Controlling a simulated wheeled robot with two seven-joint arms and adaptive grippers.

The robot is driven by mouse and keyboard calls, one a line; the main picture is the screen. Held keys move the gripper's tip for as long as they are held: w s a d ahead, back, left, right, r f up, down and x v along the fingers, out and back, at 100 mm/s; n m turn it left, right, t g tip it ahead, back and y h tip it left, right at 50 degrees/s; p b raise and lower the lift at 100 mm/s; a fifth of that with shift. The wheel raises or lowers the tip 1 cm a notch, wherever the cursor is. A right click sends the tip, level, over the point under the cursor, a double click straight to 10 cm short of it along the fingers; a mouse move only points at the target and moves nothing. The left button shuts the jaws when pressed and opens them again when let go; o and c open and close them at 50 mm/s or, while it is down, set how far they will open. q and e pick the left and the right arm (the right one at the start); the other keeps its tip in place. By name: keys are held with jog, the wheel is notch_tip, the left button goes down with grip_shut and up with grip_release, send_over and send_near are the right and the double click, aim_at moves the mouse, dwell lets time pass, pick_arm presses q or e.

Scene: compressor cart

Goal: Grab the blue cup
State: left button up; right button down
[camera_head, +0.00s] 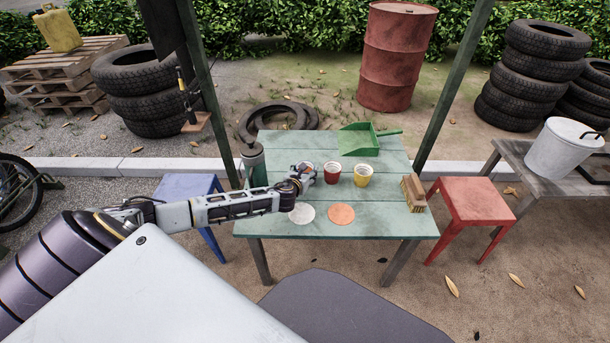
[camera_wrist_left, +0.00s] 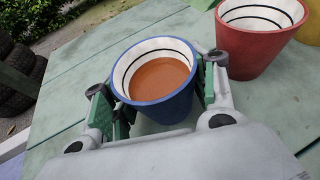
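The blue cup (camera_wrist_left: 155,102) has a white inside with a dark ring and brown contents. In the left wrist view it is between the two fingers of my left gripper (camera_wrist_left: 158,95), one on each side. The green pads are very close to its wall; I cannot tell whether both press on it. The cup's base is hidden. In the head view my left gripper (camera_head: 303,173) is over the table and hides most of the cup. A red cup (camera_head: 332,173) and a yellow cup (camera_head: 363,175) stand to its right. My right gripper is not in view.
The green table (camera_head: 350,222) also holds a white disc (camera_head: 301,213), an orange disc (camera_head: 341,214), a brush (camera_head: 413,193), a green dustpan (camera_head: 358,139) and a dark green bottle (camera_head: 254,166). A blue stool (camera_head: 183,186) and a red stool (camera_head: 473,203) flank it.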

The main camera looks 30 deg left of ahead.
aim_at(307, 162)
pick_arm(q)
jog(key=c, duration=0.4)
jog(key=shift+r, duration=0.25)
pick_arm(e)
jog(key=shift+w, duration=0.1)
pick_arm(q)
jog(key=shift+r, duration=0.1)
